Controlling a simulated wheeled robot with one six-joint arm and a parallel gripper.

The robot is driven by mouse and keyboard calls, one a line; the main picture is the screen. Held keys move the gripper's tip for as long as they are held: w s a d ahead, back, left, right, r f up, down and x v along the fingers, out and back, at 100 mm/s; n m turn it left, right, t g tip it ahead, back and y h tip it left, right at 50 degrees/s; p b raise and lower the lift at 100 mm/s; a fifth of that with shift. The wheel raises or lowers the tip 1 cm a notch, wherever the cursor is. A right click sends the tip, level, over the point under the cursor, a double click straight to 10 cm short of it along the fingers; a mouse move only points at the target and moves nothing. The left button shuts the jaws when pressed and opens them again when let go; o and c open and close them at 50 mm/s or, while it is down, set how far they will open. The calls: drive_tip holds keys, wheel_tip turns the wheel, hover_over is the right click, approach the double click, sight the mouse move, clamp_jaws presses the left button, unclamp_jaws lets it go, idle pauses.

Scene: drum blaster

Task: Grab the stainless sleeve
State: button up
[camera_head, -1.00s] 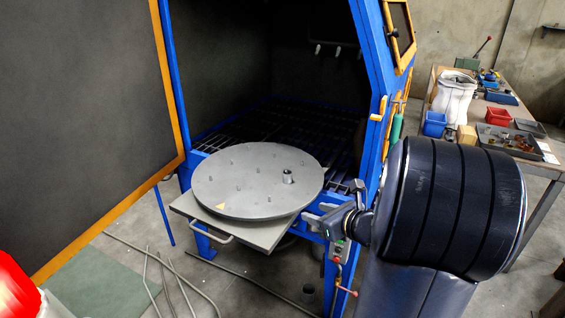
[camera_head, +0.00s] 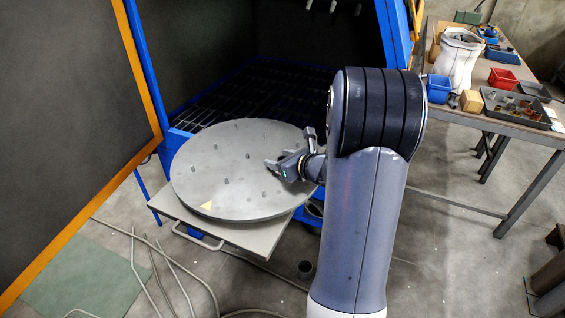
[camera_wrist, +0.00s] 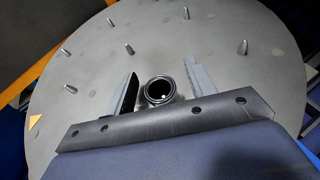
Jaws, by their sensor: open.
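The stainless sleeve (camera_wrist: 159,91) is a short, open-topped metal cylinder in the middle of the wrist view. It stands on the round grey turntable (camera_head: 222,190), which also fills much of the wrist view (camera_wrist: 225,60). My gripper (camera_wrist: 160,70) is open, with one finger on each side of the sleeve and a visible gap on both sides. In the head view my gripper (camera_head: 277,167) is low over the turntable's right part, and I cannot make out the sleeve there. The sleeve's lower part is partly hidden by my gripper body in the wrist view.
The dark blue-framed cabinet (camera_head: 270,85) is behind. A workbench (camera_head: 500,118) with bins stands at the right.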

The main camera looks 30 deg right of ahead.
drive_tip(key=shift+w+f, duration=0.15)
drive_tip(key=shift+w, duration=0.15)
drive_tip(key=c, duration=1.1)
